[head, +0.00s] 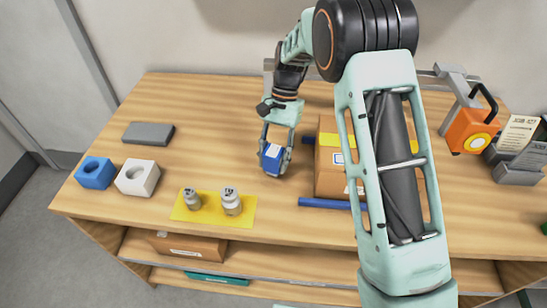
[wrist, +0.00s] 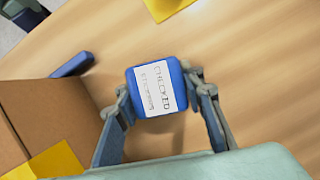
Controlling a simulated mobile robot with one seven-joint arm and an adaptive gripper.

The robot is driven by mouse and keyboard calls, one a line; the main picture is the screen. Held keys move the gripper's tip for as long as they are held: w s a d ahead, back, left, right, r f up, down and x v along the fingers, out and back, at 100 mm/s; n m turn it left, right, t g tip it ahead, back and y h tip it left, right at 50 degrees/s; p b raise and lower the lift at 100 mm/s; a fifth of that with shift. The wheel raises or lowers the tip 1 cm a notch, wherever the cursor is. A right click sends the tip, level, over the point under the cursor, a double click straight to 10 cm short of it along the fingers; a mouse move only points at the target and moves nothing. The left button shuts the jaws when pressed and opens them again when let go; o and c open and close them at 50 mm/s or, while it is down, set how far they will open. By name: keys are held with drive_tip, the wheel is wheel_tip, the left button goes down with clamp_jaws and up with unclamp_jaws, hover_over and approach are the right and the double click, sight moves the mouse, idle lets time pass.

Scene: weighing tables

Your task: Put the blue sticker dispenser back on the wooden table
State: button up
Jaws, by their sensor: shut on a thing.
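The blue sticker dispenser (head: 272,159) is a small blue box with a white label. In the wrist view the dispenser (wrist: 140,100) shows its label, reading "CHECKED", facing up. My gripper (head: 275,165) is shut on it, one finger on each side; in the wrist view the fingers of my gripper (wrist: 160,100) flank the box. The dispenser is over the middle of the wooden table (head: 240,110), left of a cardboard box. I cannot tell whether its underside touches the tabletop.
The cardboard box (head: 328,160) stands close on the right, with a blue bar (head: 325,203) in front. A yellow mat (head: 214,217) holds two metal weights. Blue (head: 95,172) and white (head: 137,177) blocks and a grey slab (head: 148,133) lie left. Tabletop left of my gripper is clear.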

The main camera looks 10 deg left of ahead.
drive_tip(key=shift+f, duration=0.4)
drive_tip(key=o, duration=1.1)
drive_tip(key=shift+r, duration=0.1)
